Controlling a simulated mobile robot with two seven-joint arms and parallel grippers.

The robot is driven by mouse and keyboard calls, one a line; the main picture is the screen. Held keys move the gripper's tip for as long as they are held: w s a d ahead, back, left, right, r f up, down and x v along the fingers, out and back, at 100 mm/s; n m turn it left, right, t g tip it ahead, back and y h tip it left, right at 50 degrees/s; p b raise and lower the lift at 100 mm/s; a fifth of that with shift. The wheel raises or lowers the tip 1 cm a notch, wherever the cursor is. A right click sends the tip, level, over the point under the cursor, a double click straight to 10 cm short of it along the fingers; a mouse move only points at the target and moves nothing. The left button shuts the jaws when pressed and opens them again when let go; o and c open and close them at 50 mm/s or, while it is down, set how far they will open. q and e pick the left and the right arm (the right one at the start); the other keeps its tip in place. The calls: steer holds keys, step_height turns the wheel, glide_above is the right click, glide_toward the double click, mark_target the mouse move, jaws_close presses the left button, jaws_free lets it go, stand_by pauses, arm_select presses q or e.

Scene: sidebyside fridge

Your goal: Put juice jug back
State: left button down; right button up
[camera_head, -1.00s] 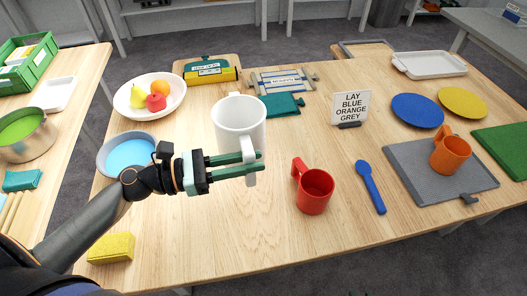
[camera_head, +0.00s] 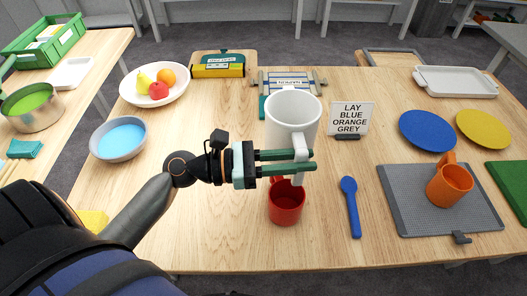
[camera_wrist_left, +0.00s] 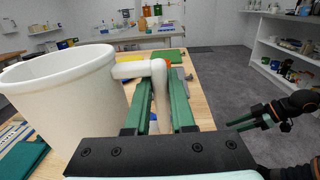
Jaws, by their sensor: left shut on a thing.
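A white jug (camera_head: 292,115), open at the top, is in the air over the middle of the table. My left gripper (camera_head: 312,160) is shut on its handle, with the green fingers on either side.
A red mug (camera_head: 286,205) and blue spoon (camera_head: 351,207) lie near the front. A grey mat (camera_head: 400,190) holds an orange mug (camera_head: 449,186). A sign (camera_head: 350,116), blue plate (camera_head: 427,130) and yellow plate (camera_head: 484,129) stand behind. A fruit bowl (camera_head: 128,95) and blue-filled bowl (camera_head: 118,155) are left.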

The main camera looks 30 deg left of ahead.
arm_select(q)
steer(key=shift+w+d, duration=0.2)
steer(key=shift+d, duration=0.05)
